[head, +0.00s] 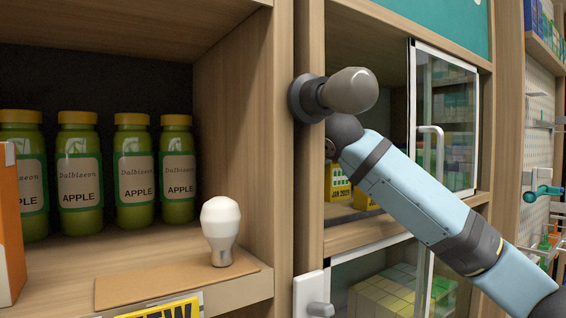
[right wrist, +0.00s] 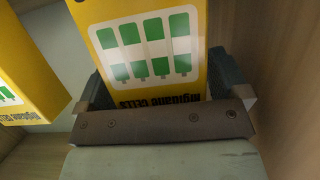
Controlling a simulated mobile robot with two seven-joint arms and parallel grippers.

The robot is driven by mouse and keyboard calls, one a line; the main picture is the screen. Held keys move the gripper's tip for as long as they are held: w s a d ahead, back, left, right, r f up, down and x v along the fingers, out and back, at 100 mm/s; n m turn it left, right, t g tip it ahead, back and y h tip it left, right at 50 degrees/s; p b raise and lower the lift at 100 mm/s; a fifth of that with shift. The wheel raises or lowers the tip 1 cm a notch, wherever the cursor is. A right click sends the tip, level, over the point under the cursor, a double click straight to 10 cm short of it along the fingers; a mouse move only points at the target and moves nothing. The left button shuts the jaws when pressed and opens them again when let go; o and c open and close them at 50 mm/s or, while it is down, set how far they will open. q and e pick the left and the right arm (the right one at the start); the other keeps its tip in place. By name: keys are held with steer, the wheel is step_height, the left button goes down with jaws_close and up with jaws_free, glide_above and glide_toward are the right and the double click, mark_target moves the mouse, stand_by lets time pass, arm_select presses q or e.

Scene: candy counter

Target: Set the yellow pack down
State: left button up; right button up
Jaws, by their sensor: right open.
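The yellow pack (right wrist: 150,85), with green and white printing, stands between the two fingers of my right gripper (right wrist: 165,85) in the right wrist view. The fingers are apart, one on each side of it. I cannot tell whether either finger touches it. A second yellow pack (right wrist: 25,75) is to its left. In the head view my right arm reaches to the shelf from the right, and the hand is hidden. Yellow packs (head: 338,184) show inside the compartment below the arm; I cannot tell which is between the fingers. My left gripper is not in view.
A wooden post (head: 309,190) separates the compartments. A glass door (head: 447,120) with a white handle is beside the arm. Several green apple bottles (head: 134,175) and a white bulb-shaped object (head: 221,225) stand on the left shelf. Wooden walls enclose the packs.

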steer(key=v, duration=1.2)
steer(key=shift+r, duration=0.25)
